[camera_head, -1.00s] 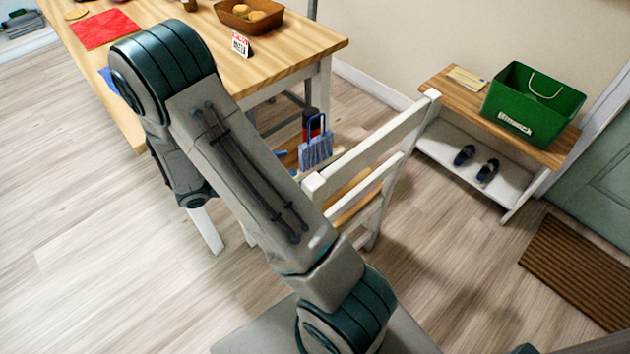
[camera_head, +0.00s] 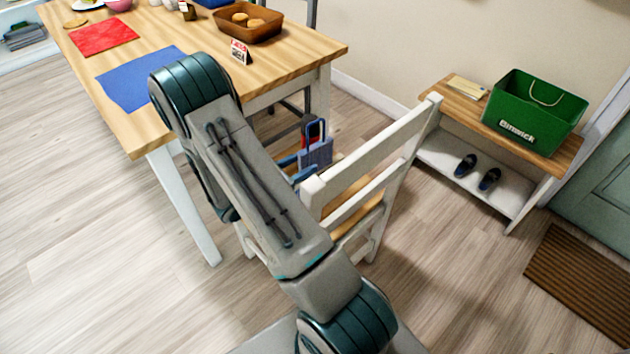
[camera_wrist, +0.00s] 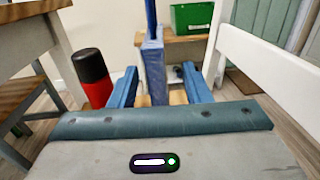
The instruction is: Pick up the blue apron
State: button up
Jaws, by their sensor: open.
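The blue apron (camera_head: 316,152) is a small upright blue piece with a looped strap on top, over the seat of the white chair (camera_head: 365,158). In the wrist view the apron (camera_wrist: 153,62) shows nearly edge-on as a narrow upright strip. My gripper (camera_wrist: 159,72) has its two blue fingers apart, one on each side of the apron strip. I cannot tell whether either finger touches it. In the head view my gripper (camera_head: 299,167) is partly hidden by my arm, just left of the apron.
A red bottle with a black cap (camera_wrist: 93,78) stands left of my gripper. The chair's back rail (camera_wrist: 265,55) is close on the right. The wooden table (camera_head: 285,57) holds blue and red mats and a basket. A green box (camera_head: 530,110) sits on the bench.

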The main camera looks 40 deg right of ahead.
aim_at(315, 155)
jog(key=d, duration=0.5)
jog(key=shift+w+b, duration=0.3)
jog(key=shift+b, duration=0.05)
grip_shut()
jog(key=shift+r, duration=0.15)
